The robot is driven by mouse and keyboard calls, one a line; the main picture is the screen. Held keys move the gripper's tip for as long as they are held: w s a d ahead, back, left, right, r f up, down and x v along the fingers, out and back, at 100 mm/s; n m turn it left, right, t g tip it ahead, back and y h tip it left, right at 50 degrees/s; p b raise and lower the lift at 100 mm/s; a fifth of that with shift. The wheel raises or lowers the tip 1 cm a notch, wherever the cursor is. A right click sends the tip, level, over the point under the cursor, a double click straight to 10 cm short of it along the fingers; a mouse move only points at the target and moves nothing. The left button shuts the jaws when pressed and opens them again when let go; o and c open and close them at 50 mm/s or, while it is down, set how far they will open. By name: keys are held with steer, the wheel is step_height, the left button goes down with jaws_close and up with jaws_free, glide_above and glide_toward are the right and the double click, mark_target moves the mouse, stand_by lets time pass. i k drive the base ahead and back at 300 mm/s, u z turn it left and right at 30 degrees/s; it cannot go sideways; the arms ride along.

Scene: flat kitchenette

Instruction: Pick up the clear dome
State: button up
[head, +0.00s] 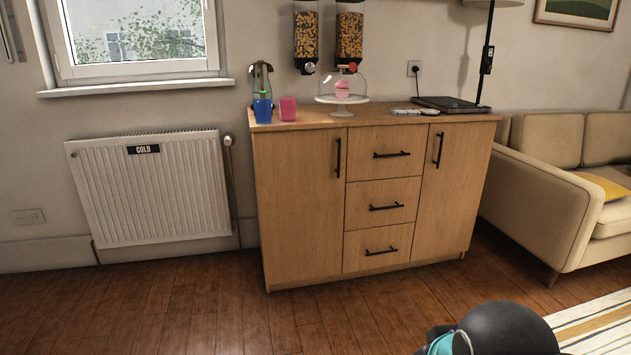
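The clear dome (328,86) sits on a white cake stand (341,102) on top of the wooden cabinet. A pink cupcake (341,89) shows through it. A red round thing at the top of the dome may be its knob or part of the dispenser behind; I cannot tell. A dark rounded part of my arm shows at the bottom right, low over the floor and well away from the cabinet. My gripper's fingers are not in view.
A blue cup (262,110), a pink cup (288,108) and a bottle-like thing stand left of the dome. A closed laptop (451,104) lies to its right. Two cereal dispensers (306,38) hang behind it. The floor (220,310) before the cabinet is clear. A sofa (545,190) stands at right.

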mark_target(341, 85)
steer(key=u, duration=0.15)
steer(key=i, duration=1.8)
steer(key=u, duration=0.15)
